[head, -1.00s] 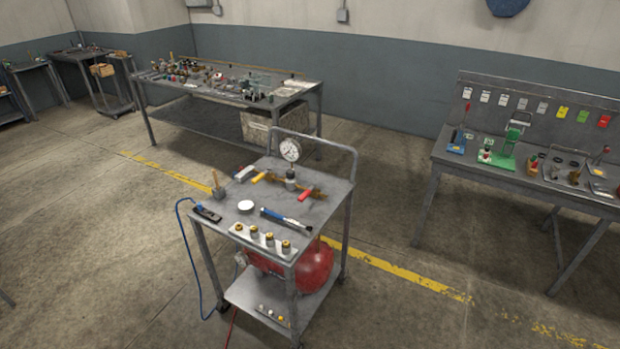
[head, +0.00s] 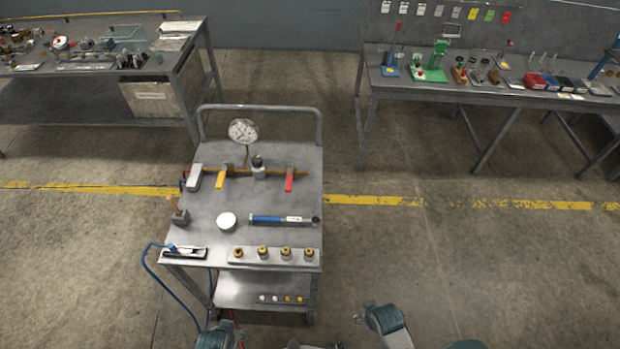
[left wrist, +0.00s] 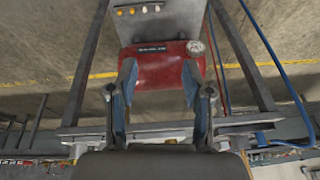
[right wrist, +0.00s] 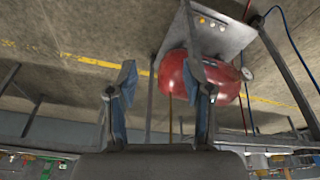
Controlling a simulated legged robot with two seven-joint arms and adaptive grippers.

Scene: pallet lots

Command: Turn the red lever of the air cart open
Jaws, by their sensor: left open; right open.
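The air cart (head: 270,215) stands ahead of me, left of centre in the head view. A brass pipe (head: 272,172) runs across its top. The red lever (head: 290,181) is at the pipe's right part and points across it, toward me. A yellow lever (head: 221,182) and a pale grey lever (head: 194,179) are further left. My left gripper (left wrist: 160,78) is open and empty, with the cart's red tank (left wrist: 165,72) beyond its fingers. My right gripper (right wrist: 161,72) is open and empty, with the tank behind one finger. Both are apart from the lever; the wrist views do not show it.
A round gauge (head: 243,131) and a hoop handle (head: 262,107) rise at the cart's back. A blue tool (head: 282,219), white disc (head: 227,221) and fittings strip (head: 272,256) lie in front of the pipe. A blue hose (head: 152,262) hangs left. Benches stand behind; floor right is clear.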

